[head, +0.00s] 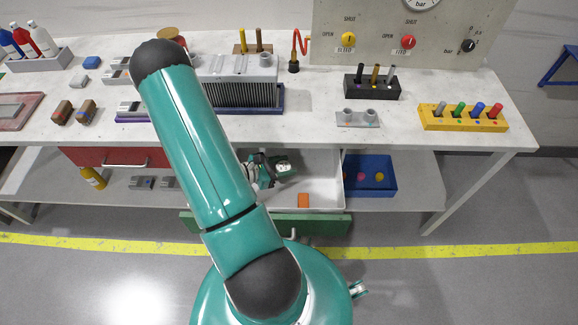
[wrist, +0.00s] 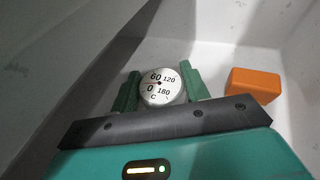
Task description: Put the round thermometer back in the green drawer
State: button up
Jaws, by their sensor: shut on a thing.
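The round thermometer (wrist: 161,88) has a white dial marked in C and sits between the two green fingers of my gripper (wrist: 160,92) in the wrist view. My gripper is shut on it, inside the open drawer. In the head view my gripper (head: 281,168) and the thermometer are small and low in the drawer, partly behind my arm. The green drawer (head: 325,225) is pulled out, with its green front toward me and a white inside. I cannot tell whether the thermometer touches the drawer floor.
An orange block (wrist: 253,84) lies in the drawer right of the thermometer; it also shows in the head view (head: 303,200). A blue bin (head: 370,175) stands right of the drawer. A red drawer (head: 117,157) is at left. The workbench (head: 310,130) is above.

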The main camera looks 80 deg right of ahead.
aim_at(289, 168)
jog(key=shift+s+d+f, duration=0.65)
jog(key=shift+s+f, duration=0.05)
jog(key=shift+f, duration=0.1)
jog(key=shift+f, duration=0.35)
jog(key=shift+f, duration=0.25)
jog(key=o, duration=1.1)
jog(key=shift+r, duration=0.15)
